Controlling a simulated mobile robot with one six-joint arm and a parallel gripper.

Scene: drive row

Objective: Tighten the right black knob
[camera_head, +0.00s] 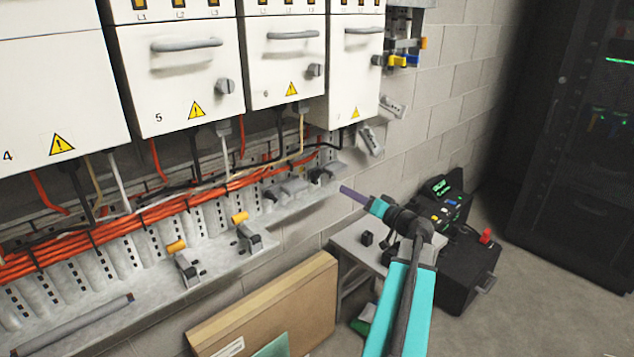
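Dark grey knobs sit low on the right of the white cabinet doors: one on the door marked 5 (225,86), one on the middle door (314,70), and one at the edge of the far door (378,60). I cannot tell which is the right black knob. A small black block (367,238) also shows on a low grey table. My gripper (345,190) is at the end of my teal arm, with a purple tip pointing left and up. It is below and right of the cabinets, apart from these knobs. Its fingers are too small to tell apart.
A tray of orange cables (120,228) and a grey ledge with clamps (187,268) run below the cabinets. A cardboard box (268,305) leans below. Black equipment (462,272) with a red lever stands right of my arm. A dark rack (575,160) stands at right; floor before it is clear.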

